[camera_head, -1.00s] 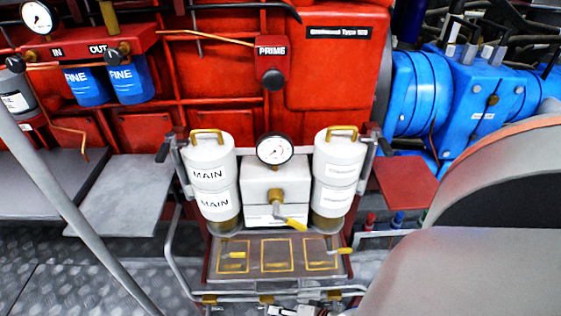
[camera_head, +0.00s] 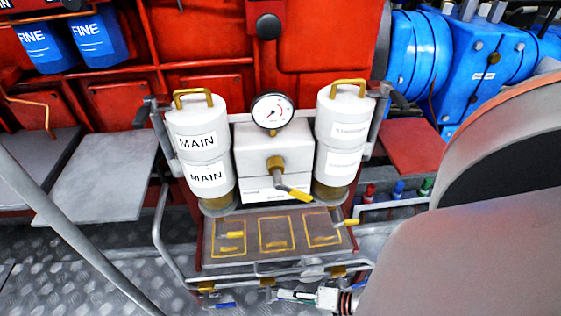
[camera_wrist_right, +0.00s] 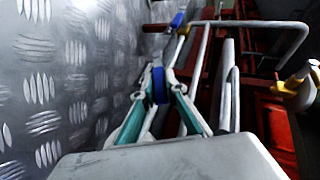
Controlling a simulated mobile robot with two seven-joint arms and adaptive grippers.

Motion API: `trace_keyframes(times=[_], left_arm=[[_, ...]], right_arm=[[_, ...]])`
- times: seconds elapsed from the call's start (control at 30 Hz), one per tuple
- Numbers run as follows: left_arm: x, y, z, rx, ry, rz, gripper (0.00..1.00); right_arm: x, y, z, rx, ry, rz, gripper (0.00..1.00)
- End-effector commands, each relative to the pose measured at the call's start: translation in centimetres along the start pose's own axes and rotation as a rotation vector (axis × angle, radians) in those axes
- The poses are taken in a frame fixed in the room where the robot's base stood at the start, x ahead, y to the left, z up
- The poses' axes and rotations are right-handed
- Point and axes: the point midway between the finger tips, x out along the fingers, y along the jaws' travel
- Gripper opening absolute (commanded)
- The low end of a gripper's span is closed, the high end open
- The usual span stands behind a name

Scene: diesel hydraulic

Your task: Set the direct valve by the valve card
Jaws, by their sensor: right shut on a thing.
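Two white canisters labelled MAIN (camera_head: 198,145) and a second unclear label (camera_head: 340,130) flank a white box (camera_head: 265,150) with a round gauge (camera_head: 273,111) above. A yellow-handled lever (camera_head: 292,194) on the box points down-right. Below lies a brown panel (camera_head: 290,222) with three yellow outlined squares. My right gripper (camera_head: 283,293) is low, under the panel's front rail. In the right wrist view its teal fingers (camera_wrist_right: 158,78) are shut on a blue handle (camera_wrist_right: 158,88). Another blue handle (camera_wrist_right: 177,20) lies beyond; it shows lower left in the head view (camera_head: 222,305). The card text is unreadable.
A grey rail (camera_head: 163,230) frames the panel, with brass fittings (camera_head: 267,282) along its front. A grey seat (camera_head: 470,250) blocks the right side. A slanted grey pole (camera_head: 70,225) crosses the left. Patterned metal floor (camera_head: 120,265) is open at lower left.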

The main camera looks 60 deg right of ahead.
Motion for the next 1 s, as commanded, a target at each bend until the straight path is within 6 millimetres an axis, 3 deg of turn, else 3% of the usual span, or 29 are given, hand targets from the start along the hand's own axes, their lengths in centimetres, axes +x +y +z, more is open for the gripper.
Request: trace_keyframes(times=[0.03,0.47,0.93,1.0], left_arm=[[0.04,-0.05,0.36,-0.029,0.000,-0.003,0.40],[0.12,0.48,0.08,-0.082,0.019,0.005,0.40],[0.12,0.48,0.05,-0.080,0.019,0.005,0.40],[0.12,0.47,0.06,-0.079,0.018,0.005,0.40]], right_arm=[[-0.19,0.98,0.56,0.007,-0.008,-0.006,0.00],[0.20,1.32,0.64,0.064,-0.009,-0.156,0.00],[0.08,1.27,0.58,0.072,-0.007,-0.179,0.00],[0.08,1.26,0.58,0.072,-0.007,-0.180,0.25]])
